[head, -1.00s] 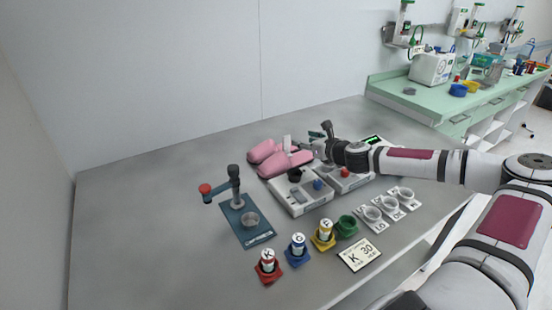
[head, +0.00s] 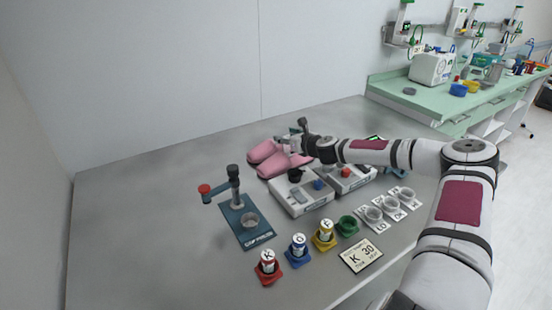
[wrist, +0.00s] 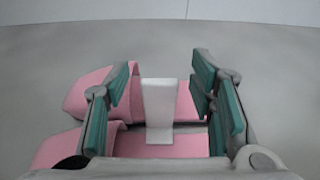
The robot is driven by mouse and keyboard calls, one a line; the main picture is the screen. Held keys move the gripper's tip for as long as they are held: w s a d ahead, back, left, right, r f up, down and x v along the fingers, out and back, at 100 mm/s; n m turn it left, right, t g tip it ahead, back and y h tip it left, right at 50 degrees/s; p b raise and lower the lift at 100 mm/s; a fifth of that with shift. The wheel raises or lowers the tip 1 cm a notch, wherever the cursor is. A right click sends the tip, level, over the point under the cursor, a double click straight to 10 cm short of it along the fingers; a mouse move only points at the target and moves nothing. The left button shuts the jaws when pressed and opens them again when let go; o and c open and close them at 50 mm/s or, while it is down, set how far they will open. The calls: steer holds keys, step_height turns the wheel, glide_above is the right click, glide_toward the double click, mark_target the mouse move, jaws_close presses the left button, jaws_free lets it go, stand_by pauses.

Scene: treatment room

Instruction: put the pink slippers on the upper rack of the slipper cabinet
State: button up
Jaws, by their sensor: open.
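The pink slippers lie side by side at the back of the grey table; the rear slipper (head: 262,150) and the front slipper (head: 272,169) show left of my gripper (head: 292,141). In the wrist view, the far slipper (wrist: 92,97) and the near slipper (wrist: 62,150) lie below the fingers. A white upright tab (wrist: 160,108) stands at the slippers, between the open teal fingers of my gripper (wrist: 161,72), with gaps on both sides. I cannot tell how the tab is joined to them. The slipper cabinet is not in view.
White devices (head: 302,198) stand just in front of the slippers. A blue stand (head: 245,225), several labelled bottles (head: 298,247) and small white cups (head: 390,206) are nearer the front. The table's left part is clear; a wall (head: 160,80) runs behind.

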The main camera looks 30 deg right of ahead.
steer(key=shift+c, duration=0.6)
jaws_close()
